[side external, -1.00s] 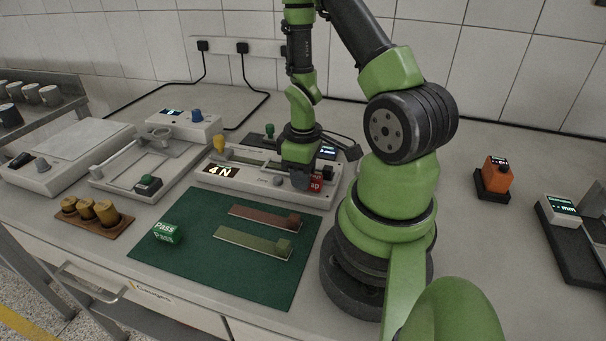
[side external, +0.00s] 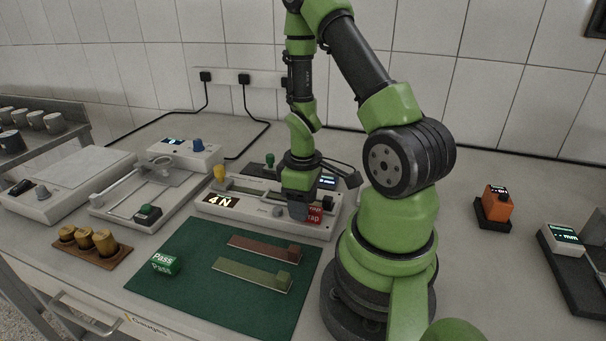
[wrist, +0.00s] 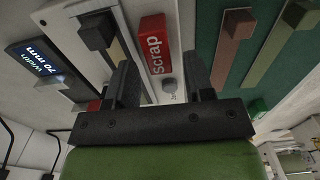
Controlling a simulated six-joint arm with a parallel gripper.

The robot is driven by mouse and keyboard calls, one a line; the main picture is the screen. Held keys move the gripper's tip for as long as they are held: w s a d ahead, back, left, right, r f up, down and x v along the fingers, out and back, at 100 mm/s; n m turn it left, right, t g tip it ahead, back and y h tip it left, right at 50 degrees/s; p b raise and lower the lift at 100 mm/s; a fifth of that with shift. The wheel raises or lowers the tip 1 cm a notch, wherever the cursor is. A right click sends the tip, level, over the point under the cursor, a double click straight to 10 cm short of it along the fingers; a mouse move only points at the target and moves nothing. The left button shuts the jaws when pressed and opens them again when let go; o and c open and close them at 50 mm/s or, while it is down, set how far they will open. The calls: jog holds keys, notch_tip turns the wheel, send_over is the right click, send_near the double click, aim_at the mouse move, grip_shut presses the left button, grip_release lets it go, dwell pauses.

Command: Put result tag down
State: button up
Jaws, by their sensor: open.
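The red Scrap tag (side external: 315,216) rests on the right end of the pale tester with the "4 N" display (side external: 220,202). The wrist view shows the Scrap tag (wrist: 154,45) beyond my fingertips, in line with the gap between them. My gripper (side external: 299,211) is low over the tester, close beside this tag. In the wrist view its jaws (wrist: 163,78) are apart with nothing held between them. The green Pass tag (side external: 165,264) lies on the left part of the green mat (side external: 200,300).
A red-brown strip (side external: 262,246) and a green strip (side external: 250,273), each with an end block, lie on the mat. Brass weights (side external: 92,240) stand on a board at left. A fixture (side external: 150,190) stands behind. The mat's front is clear.

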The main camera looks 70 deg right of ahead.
notch_tip(320, 180, up, 11)
jog(key=s+a+r+m+t+y, duration=0.2)
jog(key=a+r+m+t, duration=0.2)
jog(key=a+r, duration=1.1)
jog(key=a+t, duration=0.1)
jog(key=t, duration=0.2)
jog(key=shift+a+r, duration=0.2)
jog(key=shift+a, duration=0.1)
jog(key=shift+s, duration=0.1)
